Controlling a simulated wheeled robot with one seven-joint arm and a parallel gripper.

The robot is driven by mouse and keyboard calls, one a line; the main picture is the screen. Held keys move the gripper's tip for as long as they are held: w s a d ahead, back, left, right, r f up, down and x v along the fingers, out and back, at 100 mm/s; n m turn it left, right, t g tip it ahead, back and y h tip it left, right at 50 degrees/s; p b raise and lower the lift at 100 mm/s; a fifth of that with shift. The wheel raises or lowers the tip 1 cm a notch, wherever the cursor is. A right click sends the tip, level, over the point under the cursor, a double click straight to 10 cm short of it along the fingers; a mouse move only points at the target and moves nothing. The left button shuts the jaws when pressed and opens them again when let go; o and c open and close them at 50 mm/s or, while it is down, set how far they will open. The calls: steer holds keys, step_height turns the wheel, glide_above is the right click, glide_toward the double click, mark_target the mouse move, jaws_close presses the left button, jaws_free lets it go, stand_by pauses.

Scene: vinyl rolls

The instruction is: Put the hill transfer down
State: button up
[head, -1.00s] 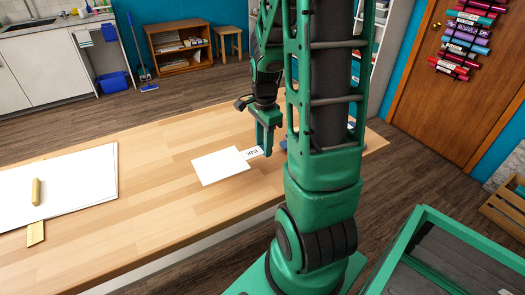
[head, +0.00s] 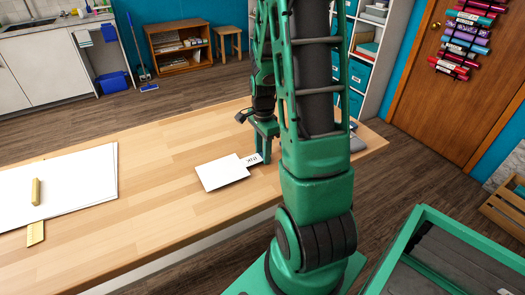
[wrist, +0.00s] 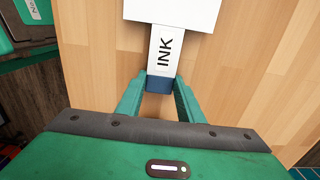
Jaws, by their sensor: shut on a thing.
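A plain white sheet (head: 222,172) with a narrow white tab (head: 254,159) at its right is likely the hill transfer; no hill picture shows on it. In the wrist view the tab reads "INK" (wrist: 165,48) and ends in a dark blue part (wrist: 158,84). The white sheet (wrist: 172,10) shows beyond it, cut off by the top edge. My gripper (head: 265,150) points down over the table, its fingers shut on the blue end, as the wrist view (wrist: 160,82) shows. The sheet is level, low over or on the wooden table (head: 160,180); I cannot tell whether it touches.
A large white board (head: 75,185) lies at the table's left, with a yellow block (head: 36,191) on it and a yellow piece (head: 36,232) at its front edge. A grey item (head: 357,144) is near the right end. The table between the board and sheet is clear.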

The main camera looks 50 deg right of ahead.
steer(key=o, duration=1)
step_height(320, 180, up, 11)
steer(key=s+a+r+n, duration=0.3)
steer(key=s+a+n, duration=0.2)
steer(key=s+n, duration=0.2)
steer(key=s+a+r+n, duration=0.2)
steer(key=s+a+n, duration=0.3)
steer(key=s, duration=0.6)
steer(key=n, duration=0.2)
steer(key=shift+s+a+r+n, duration=0.15)
steer(key=shift+a+r+n, duration=0.25)
